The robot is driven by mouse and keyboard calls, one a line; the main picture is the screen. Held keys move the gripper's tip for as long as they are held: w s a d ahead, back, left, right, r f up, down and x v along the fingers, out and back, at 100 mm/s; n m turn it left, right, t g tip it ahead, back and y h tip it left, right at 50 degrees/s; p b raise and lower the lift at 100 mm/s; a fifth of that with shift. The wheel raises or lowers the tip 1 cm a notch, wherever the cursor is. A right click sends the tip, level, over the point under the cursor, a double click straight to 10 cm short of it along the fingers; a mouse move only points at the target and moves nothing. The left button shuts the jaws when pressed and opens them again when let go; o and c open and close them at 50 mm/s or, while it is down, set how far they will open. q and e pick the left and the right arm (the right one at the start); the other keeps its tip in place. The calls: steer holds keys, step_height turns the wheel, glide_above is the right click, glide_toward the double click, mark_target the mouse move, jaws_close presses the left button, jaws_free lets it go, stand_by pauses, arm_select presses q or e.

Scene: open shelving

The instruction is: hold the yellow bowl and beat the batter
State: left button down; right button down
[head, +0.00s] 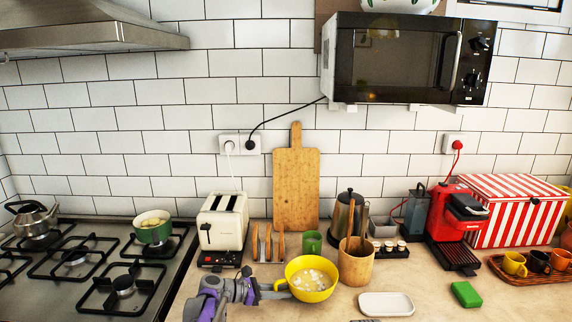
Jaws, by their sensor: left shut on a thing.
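The yellow bowl (311,296) stands upright on the counter near the front middle. Pale batter with whitish lumps (312,279) shows inside it. My left gripper (283,286) reaches in from the lower left and is shut on the bowl's left side. Its fingertips are small and partly hidden against the bowl. No whisk can be made out in the bowl.
A wooden utensil pot (356,266) stands close right of the bowl. A green mug (312,241) and toast rack (268,246) are behind it. A white dish (386,304) and green sponge (466,294) lie to the right. The stove (85,275) is at left.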

arm_select(q)
steer(key=c, duration=0.6)
jaws_free()
steer(key=shift+c, duration=0.2)
